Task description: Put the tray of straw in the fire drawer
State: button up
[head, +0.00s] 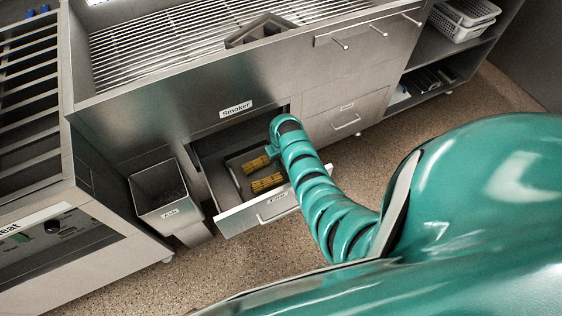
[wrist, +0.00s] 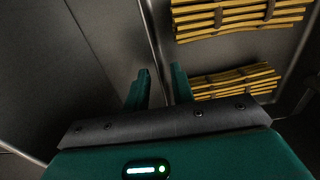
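The fire drawer (head: 243,215) is pulled open below the "Smoker" label. The grey tray (head: 236,180) lies inside it, holding two yellow straw bundles (head: 267,183), which also show in the wrist view (wrist: 235,82). My gripper (wrist: 162,78) is at the tray, its two teal fingers a small gap apart. The tray's thin wall (wrist: 152,42) runs down into the gap between them, and I see dark space beside it. In the head view my arm hides most of the gripper and the right part of the drawer.
A metal bin (head: 160,190) stands left of the drawer. The grill grate (head: 190,40) is above it. A closed drawer (head: 345,118) is to the right. White perforated baskets (head: 465,18) sit on a shelf at the upper right. Floor (head: 440,110) is open in front.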

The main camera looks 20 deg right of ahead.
notch_tip(320, 180, up, 11)
dwell(0.6)
jog(key=shift+f, duration=0.1)
dwell(0.3)
